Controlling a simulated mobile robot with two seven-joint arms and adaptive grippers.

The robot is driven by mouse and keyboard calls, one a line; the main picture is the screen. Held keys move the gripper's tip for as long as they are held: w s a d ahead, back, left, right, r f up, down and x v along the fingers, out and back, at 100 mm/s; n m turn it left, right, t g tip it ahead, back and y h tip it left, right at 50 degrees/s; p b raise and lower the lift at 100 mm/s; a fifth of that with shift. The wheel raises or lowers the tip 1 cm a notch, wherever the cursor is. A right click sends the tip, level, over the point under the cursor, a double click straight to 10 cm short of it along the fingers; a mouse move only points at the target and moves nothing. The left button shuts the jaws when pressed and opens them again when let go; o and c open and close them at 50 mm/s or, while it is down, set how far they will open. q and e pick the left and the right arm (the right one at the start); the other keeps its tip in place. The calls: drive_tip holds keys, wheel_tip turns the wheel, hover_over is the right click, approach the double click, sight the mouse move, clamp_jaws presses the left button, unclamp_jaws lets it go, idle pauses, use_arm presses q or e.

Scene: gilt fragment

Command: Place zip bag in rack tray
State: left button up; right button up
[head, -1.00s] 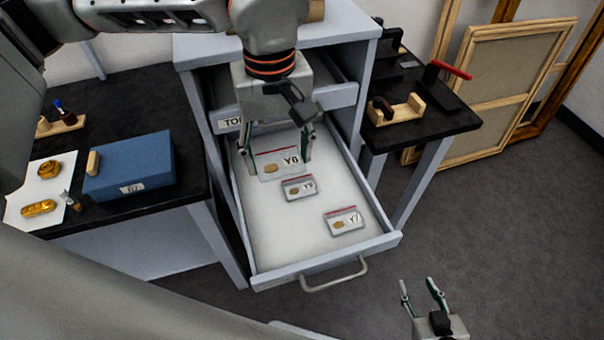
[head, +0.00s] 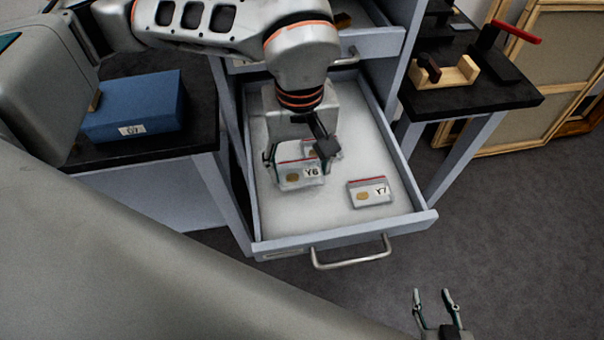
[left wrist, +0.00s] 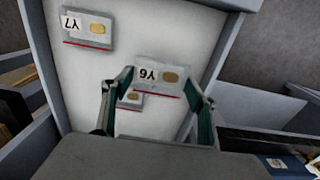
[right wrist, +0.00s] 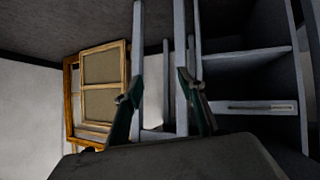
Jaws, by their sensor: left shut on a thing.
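The zip bag marked Y6 (head: 300,175) is clear with a red top strip and a tan piece inside. My left gripper (head: 298,158) is shut on it, over the left part of the open drawer (head: 345,225). The bag also shows between the fingers in the left wrist view (left wrist: 158,76). Another small bag (left wrist: 130,98) lies behind it, partly hidden. The zip bag marked Y7 (head: 369,192) lies flat on the drawer floor to the right. My right gripper (head: 432,300) is open and empty, outside the drawer. I cannot make out a rack tray.
A blue box (head: 135,110) stands on the black table at left. A black side table (head: 475,98) at right holds a wooden holder (head: 445,75) and a red-handled tool. Framed panels lean behind it. The drawer's raised walls and front handle (head: 350,252) stick out.

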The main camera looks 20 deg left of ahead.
sight(300, 170)
use_arm(q)
wheel_tip(300, 170, down, 4)
drive_tip(key=shift+r+b, duration=0.25)
drive_tip(key=shift+b, duration=0.45)
drive_tip(key=shift+f, duration=0.25)
drive_tip(key=shift+r, duration=0.2)
drive_tip(key=shift+c, duration=0.4)
drive_tip(key=shift+f, duration=0.1)
use_arm(e)
drive_tip(key=shift+s+f, duration=0.25)
drive_tip(key=shift+f, duration=0.45)
use_arm(q)
drive_tip(key=o, duration=1)
use_arm(e)
drive_tip(key=shift+w, duration=0.1)
